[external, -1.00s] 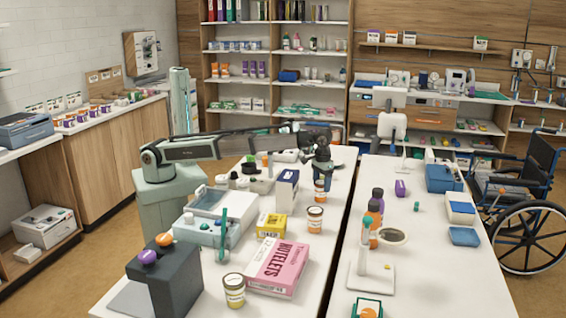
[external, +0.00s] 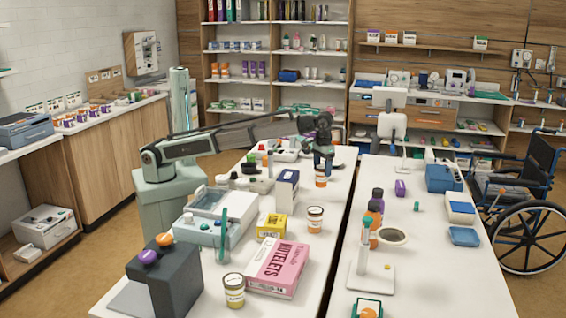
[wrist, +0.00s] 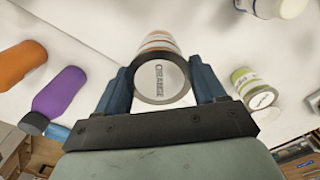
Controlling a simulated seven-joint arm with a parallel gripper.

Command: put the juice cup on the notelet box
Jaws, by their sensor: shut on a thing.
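The juice cup (external: 321,177), a small cup with an orange band, is held in my gripper (external: 323,165) over the far part of the near table. The notelet box (external: 278,268) is pink with a white side and lies flat near the table's front, below the gripper in the external view. Its top looks bare. I cannot tell how high the cup is above the table.
A similar cup (external: 315,219) and a yellow box (external: 271,225) stand between my gripper and the notelet box. A tall blue-and-white box (external: 286,190) is at left. Another lidded cup (external: 234,290) stands beside the notelet box. A gap separates the right table (external: 420,270).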

